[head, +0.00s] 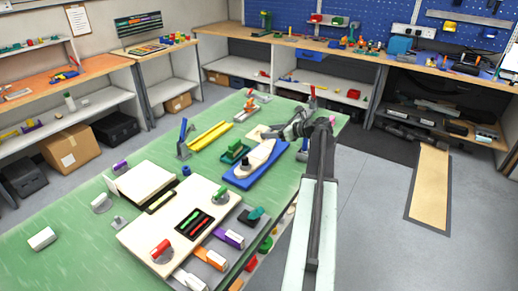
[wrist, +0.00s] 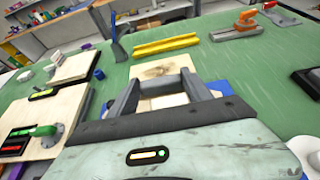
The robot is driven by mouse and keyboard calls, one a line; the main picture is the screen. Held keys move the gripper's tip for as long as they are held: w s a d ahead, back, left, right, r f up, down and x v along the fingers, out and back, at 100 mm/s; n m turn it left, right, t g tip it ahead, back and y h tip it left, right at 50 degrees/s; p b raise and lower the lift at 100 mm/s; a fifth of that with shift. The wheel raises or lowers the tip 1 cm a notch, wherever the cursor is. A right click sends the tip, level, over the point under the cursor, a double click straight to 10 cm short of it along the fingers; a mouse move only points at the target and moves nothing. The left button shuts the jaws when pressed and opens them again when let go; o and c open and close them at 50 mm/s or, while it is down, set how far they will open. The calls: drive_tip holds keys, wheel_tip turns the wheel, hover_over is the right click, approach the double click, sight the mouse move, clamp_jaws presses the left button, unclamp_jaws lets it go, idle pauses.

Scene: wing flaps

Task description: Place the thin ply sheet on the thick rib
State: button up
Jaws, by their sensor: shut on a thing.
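My gripper (head: 277,132) is shut on the thin ply sheet (head: 257,132), a small pale tan piece. In the wrist view the sheet (wrist: 160,69) reaches out past my fingertips (wrist: 160,82) and has a darker smudge on top. The thick rib appears to be the long, pale, tapered piece (head: 256,158) lying on a blue block (head: 243,181). The sheet is near the rib's far end; I cannot tell whether they touch. In the wrist view my gripper hides most of the blue block (wrist: 221,87).
A green clamp (head: 235,153) stands left of the blue block. A yellow bar (head: 210,135) and an upright blue-handled tool (head: 183,138) are farther left. Pale boards (head: 150,225) with coloured clamps fill the near table.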

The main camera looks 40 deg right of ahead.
wheel_tip(320, 180, down, 10)
drive_tip(key=b, duration=1)
drive_tip(key=shift+f, duration=0.25)
drive_tip(key=shift+r, duration=0.25)
drive_tip(key=shift+f, duration=0.25)
drive_tip(key=o, duration=1.4)
drive_tip(key=shift+r, duration=0.1)
drive_tip(key=shift+c, duration=0.2)
drive_tip(key=shift+r, duration=0.15)
drive_tip(key=shift+s+r+p, duration=0.2)
drive_tip(key=shift+s+p, duration=0.05)
drive_tip(key=shift+p, duration=0.05)
drive_tip(key=p+v, duration=0.4)
drive_tip(key=v, duration=0.7)
drive_tip(key=shift+s, duration=0.3)
